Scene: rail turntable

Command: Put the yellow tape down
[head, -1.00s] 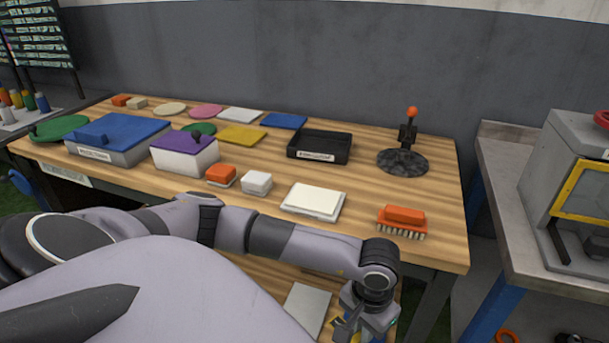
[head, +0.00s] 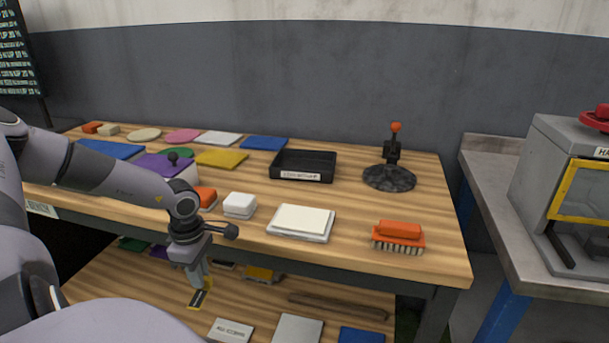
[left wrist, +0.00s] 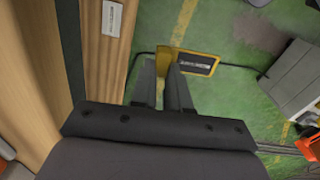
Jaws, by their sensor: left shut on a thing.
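Part of the tape is hidden between the fingers. My right gripper is not in view.
The wooden bench top (head: 350,225) carries a black tray (head: 303,166), an orange brush (head: 399,236), a white pad (head: 301,221) and a white block (head: 239,205). The lower shelf (head: 265,300) holds a brown bar (head: 337,306) and several flat pieces. A grey machine (head: 560,190) stands right.

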